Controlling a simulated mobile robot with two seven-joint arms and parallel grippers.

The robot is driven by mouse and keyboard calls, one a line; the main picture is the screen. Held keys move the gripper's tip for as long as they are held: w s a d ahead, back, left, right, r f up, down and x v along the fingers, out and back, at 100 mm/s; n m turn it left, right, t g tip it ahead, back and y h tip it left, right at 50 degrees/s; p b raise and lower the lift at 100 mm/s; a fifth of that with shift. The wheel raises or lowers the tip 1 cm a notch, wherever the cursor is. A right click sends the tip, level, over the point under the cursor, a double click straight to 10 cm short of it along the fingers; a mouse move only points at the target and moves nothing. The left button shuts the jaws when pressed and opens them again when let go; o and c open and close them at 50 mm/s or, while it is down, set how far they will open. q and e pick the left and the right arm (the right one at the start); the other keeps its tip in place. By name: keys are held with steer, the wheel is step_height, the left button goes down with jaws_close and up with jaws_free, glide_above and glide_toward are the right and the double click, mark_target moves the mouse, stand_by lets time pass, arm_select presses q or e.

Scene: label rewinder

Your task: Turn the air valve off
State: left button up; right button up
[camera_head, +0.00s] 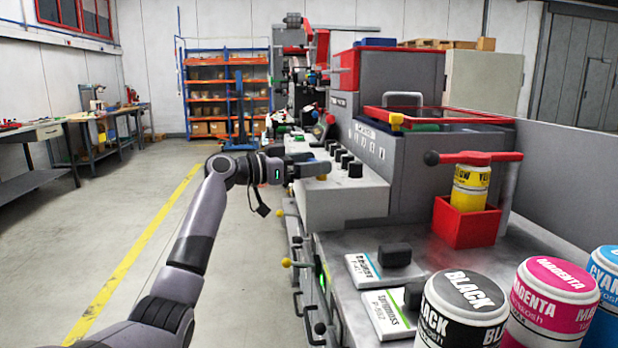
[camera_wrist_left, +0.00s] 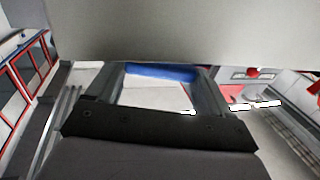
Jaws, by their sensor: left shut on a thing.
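My left gripper (camera_head: 316,163) reaches in from the left to the front of the grey machine, beside its panel of black knobs. In the left wrist view, the two dark fingers (camera_wrist_left: 160,95) stand either side of a blue bar (camera_wrist_left: 160,72), which lies across between them near the fingertips. The gripper is shut on this blue bar, which looks like the air valve's handle. In the head view the gripper mostly hides the valve, so I cannot tell how far it is turned. My right gripper is not in view.
The grey machine (camera_head: 407,165) fills the right side. Black (camera_head: 462,312) and magenta (camera_head: 548,300) ink cans, a red holder with a yellow can (camera_head: 470,188) and boxed labels (camera_head: 372,272) stand on its near deck. Clear floor with a yellow line (camera_head: 140,245) lies to the left.

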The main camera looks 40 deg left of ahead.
arm_select(q)
steer(key=shift+w+m+g+h, duration=0.2)
steer(key=shift+m+g+h, duration=0.4)
steer(key=shift+h, duration=0.3)
steer(key=shift+w+m+g+h, duration=0.15)
steer(key=shift+m+g+h, duration=0.25)
steer(key=shift+m+h, duration=0.4)
steer(key=shift+m+g+h, duration=0.3)
steer(key=shift+g+h, duration=0.1)
steer(key=shift+h, duration=0.2)
steer(key=o, duration=0.9)
steer(key=shift+w, duration=0.1)
steer(key=shift+o, duration=0.2)
steer(key=b+v, duration=0.1)
steer(key=v, duration=0.6)
